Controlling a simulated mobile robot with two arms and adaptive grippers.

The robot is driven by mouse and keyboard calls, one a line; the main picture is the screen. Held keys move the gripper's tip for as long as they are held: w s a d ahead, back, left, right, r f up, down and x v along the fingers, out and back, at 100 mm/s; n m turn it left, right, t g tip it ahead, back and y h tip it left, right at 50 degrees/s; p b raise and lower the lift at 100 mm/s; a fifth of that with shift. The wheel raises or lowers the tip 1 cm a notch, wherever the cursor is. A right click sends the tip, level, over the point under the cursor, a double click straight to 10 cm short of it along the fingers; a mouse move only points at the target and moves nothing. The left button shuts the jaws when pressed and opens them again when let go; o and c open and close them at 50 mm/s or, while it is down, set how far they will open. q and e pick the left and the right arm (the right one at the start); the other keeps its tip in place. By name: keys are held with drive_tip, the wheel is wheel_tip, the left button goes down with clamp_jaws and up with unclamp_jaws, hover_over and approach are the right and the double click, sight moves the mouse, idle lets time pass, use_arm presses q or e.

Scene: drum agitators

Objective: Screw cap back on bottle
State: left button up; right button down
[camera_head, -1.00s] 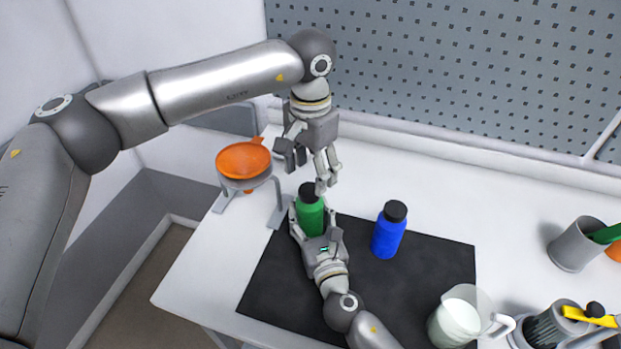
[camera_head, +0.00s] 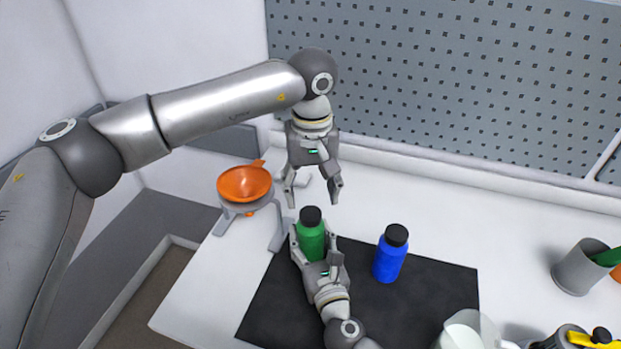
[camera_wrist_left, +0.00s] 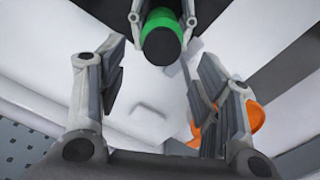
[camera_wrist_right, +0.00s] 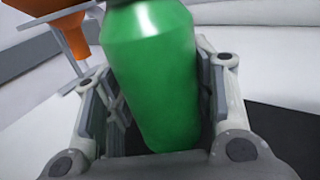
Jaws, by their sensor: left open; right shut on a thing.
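The green bottle (camera_head: 311,241) stands upright at the back left edge of the black mat, with a black cap (camera_head: 311,216) on top. My right gripper (camera_head: 315,246) is shut on the green bottle's body from the front; the right wrist view shows the bottle (camera_wrist_right: 158,75) between its fingers. My left gripper (camera_head: 313,194) is open and empty, pointing down a little above and behind the cap. In the left wrist view the cap (camera_wrist_left: 161,46) lies beyond the open fingers. How tightly the cap sits cannot be told.
A blue bottle (camera_head: 390,256) with a black cap stands on the black mat (camera_head: 430,290) to the right. An orange funnel (camera_head: 245,184) rests in a stand at left. A grey cup (camera_head: 582,268) and a white pitcher (camera_head: 468,335) are at right.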

sight(310, 213)
use_arm(q)
drive_tip(key=n, duration=0.3)
drive_tip(key=shift+r+n, duration=0.15)
drive_tip(key=shift+n, duration=0.25)
drive_tip(key=n, duration=0.5)
drive_tip(key=shift+r, duration=0.2)
drive_tip(key=n, duration=0.7)
drive_tip(key=shift+r, duration=0.25)
drive_tip(key=n, duration=0.7)
drive_tip(key=shift+r, duration=0.25)
drive_tip(key=n, duration=0.3)
drive_tip(key=shift+r+n, duration=0.15)
drive_tip(key=shift+n, duration=0.25)
drive_tip(key=n, duration=0.4)
drive_tip(key=shift+a+r, duration=0.1)
drive_tip(key=shift+r, duration=0.05)
drive_tip(key=shift+f, duration=4.05)
